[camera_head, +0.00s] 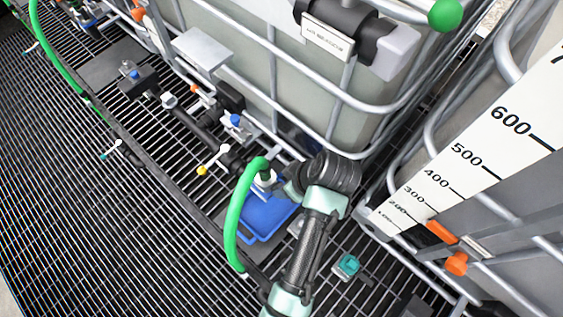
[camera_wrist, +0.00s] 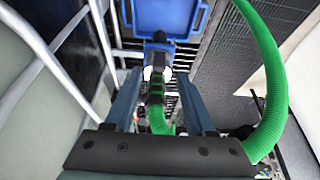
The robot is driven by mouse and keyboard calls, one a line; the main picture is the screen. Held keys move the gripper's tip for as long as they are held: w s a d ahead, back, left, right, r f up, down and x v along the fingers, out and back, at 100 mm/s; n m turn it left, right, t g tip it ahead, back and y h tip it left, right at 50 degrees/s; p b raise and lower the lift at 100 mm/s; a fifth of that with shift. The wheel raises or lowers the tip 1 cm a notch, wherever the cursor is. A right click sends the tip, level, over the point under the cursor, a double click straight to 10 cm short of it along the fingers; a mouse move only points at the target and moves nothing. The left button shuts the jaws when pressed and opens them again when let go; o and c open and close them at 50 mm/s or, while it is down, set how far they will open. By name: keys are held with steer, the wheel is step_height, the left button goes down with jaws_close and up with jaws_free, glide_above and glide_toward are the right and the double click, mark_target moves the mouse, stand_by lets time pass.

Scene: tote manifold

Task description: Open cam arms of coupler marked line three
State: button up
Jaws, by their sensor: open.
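A coupler (camera_wrist: 155,92) with a dark body and a pale collar sits between the two fingers of my gripper (camera_wrist: 158,84) in the wrist view. The fingers are apart on either side of it; I cannot tell whether they touch it. Its cam arms are not clearly visible, and I can read no line marking. In the head view my gripper (camera_head: 278,184) is low beside the tank, at the top end of a green hose (camera_head: 232,225). The hose also shows in the wrist view (camera_wrist: 270,80), curving down the right side.
A blue tray (camera_head: 252,228) lies under the hose end. Caged tanks (camera_head: 310,85) stand behind and to the right, their bars close to my arm. Valves with blue, yellow and white handles (camera_head: 205,170) line the pipe to the left. Open grating (camera_head: 90,220) fills the left.

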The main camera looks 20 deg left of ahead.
mark_target(280, 185)
steer(key=shift+p+x, duration=0.55)
steer(key=shift+x, duration=2.55)
steer(key=shift+c, duration=0.2)
jaws_close()
